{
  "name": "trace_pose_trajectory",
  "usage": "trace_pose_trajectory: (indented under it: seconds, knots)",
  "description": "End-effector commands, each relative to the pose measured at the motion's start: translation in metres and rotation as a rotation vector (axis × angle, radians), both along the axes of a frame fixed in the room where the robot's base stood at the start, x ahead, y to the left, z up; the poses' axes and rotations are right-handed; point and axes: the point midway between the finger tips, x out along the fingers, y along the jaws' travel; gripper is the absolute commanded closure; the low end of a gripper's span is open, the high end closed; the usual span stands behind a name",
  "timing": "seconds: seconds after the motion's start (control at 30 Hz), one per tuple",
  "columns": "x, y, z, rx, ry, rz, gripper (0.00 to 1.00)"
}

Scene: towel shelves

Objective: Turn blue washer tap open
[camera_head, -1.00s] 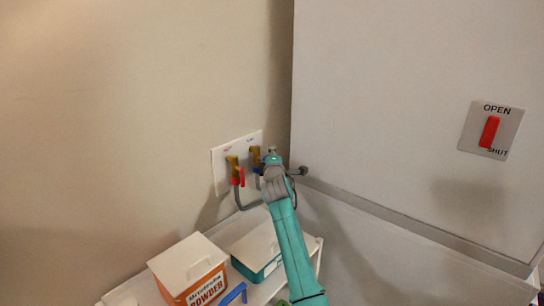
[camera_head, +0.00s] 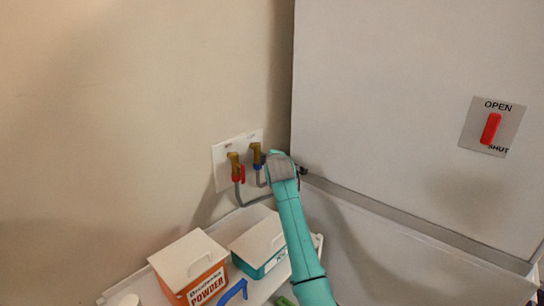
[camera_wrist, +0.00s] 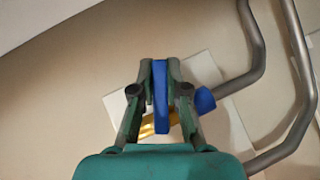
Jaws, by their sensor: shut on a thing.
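Two brass taps are on a white wall plate (camera_head: 219,170). The left tap (camera_head: 234,165) has a red handle (camera_head: 241,174). The right, blue tap (camera_head: 256,155) has its brass body in view, and its handle is mostly hidden by my arm in the head view. In the wrist view the blue handle (camera_wrist: 161,95) stands between my fingertips, with the brass body (camera_wrist: 150,126) behind it. My gripper (camera_wrist: 161,78) is shut on the blue handle. The fingers touch it on both sides.
Grey hoses (camera_wrist: 245,75) run from the taps beside my gripper. Below, a shelf holds an orange powder box (camera_head: 190,265) and a teal box (camera_head: 260,246). A large grey cabinet (camera_head: 400,100) with a red lever (camera_head: 490,128) fills the right.

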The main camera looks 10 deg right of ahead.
Motion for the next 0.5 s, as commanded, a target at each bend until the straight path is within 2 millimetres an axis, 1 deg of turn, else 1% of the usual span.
trace_pose_trajectory:
  seconds: [0.17,0.2,0.27,0.5]
  knots:
    - [0.0,-0.0002,-0.0008,-0.001,0.0,-0.001,1.0]
    - [-0.0001,-0.0001,-0.0009,-0.002,0.001,0.0,0.77]
    - [0.0,-0.0001,-0.0009,-0.002,0.001,0.0,0.61]
    - [-0.0001,0.0001,-0.0006,-0.002,-0.001,0.0,0.6]
